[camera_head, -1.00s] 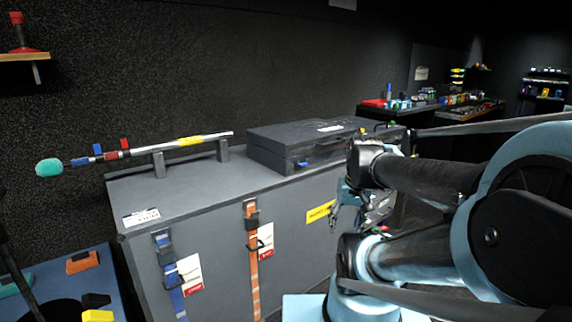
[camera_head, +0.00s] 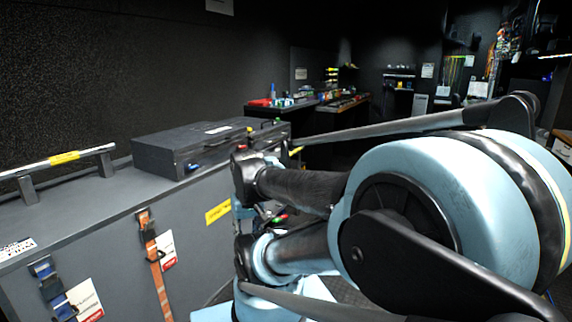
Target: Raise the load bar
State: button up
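The load bar (camera_head: 40,165) is a silver bar with a yellow label. It lies across two short dark grey uprights on top of a long grey cabinet (camera_head: 110,205), at the left of the view. Its left part runs out of the picture. My arm fills the right and middle of the view, well to the right of the bar. Only a little of my gripper (camera_head: 243,212) shows, behind my arm links beside the cabinet's right end. Its fingers are mostly hidden, so I cannot see whether they are open.
A dark case (camera_head: 190,145) lies on the cabinet, right of the bar. An orange strap (camera_head: 155,265) and a blue strap (camera_head: 48,285) hang on the cabinet front. A bench with small coloured items (camera_head: 290,103) stands behind at the right. Dark floor shows beyond it.

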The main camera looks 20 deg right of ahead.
aim_at(284, 157)
jog(key=u, duration=0.1)
jog(key=k, duration=0.25)
jog(key=z, duration=0.95)
jog(key=i, duration=0.8)
jog(key=z, duration=0.65)
jog(key=i, duration=1.1)
jog(key=u, duration=0.7)
jog(key=i, duration=0.85)
jog(key=u, duration=0.9)
jog(key=k, duration=1.55)
jog(key=u, duration=0.05)
